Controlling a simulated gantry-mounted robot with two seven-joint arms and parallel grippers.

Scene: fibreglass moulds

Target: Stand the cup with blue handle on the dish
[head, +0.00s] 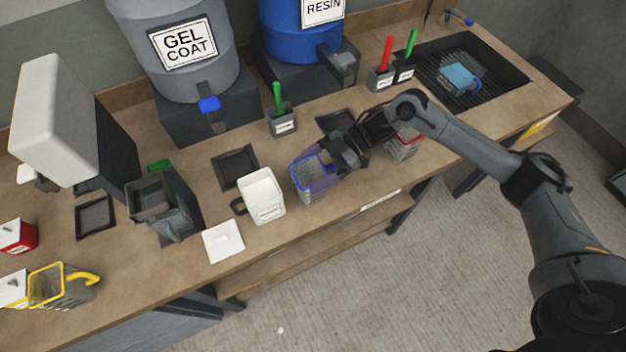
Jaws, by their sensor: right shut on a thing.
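The cup with blue handle (308,184) is a clear, ribbed cup with a blue rim, roughly upright near the middle of the bench. My right gripper (325,168) reaches in from the right and is shut on its right side, hiding the handle. I cannot tell whether the cup's base touches the bench. A black square dish (235,166) lies flat to the left, behind a white cup. Other dark square dishes lie at the far left (95,216) and behind my gripper (335,121); I cannot tell which is meant. My left gripper is out of view.
The white cup (264,197) stands close left of the held cup, with a white square plate (223,241) before it. A red-rimmed cup (403,147) stands right of my gripper. A dark open container (165,207) stands left. A small holder (281,122) stands behind.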

